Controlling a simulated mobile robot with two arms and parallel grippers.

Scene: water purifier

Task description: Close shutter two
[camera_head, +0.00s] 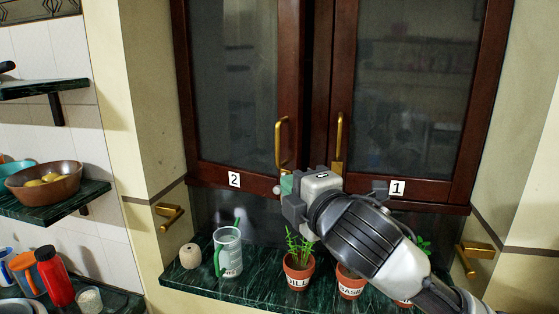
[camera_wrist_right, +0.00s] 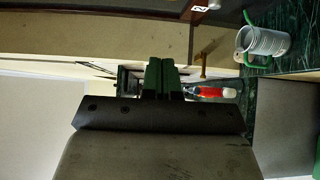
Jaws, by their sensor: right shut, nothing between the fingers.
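Shutter two (camera_head: 235,85) is the left dark-wood glass door, marked by a "2" label (camera_head: 234,180) on its bottom rail. Its brass handle (camera_head: 281,142) is near its right edge. A dark strip shows between it and shutter one (camera_head: 412,90); I cannot tell exactly how far it stands from its frame. My right gripper (camera_head: 284,187) is near shutter two's lower right corner, just below the handle; contact is unclear. In the wrist view its green fingertips (camera_wrist_right: 160,76) are together and empty. The "2" label (camera_wrist_right: 199,8) shows at that view's top edge. My left gripper is out of view.
On the green marble sill (camera_head: 205,282) stand a mug (camera_head: 228,252), a round beige object (camera_head: 190,256) and potted herbs (camera_head: 298,272), close below my right arm. Brass handles (camera_head: 170,215) are on the side wall. Shelves with a bowl (camera_head: 45,185) are left.

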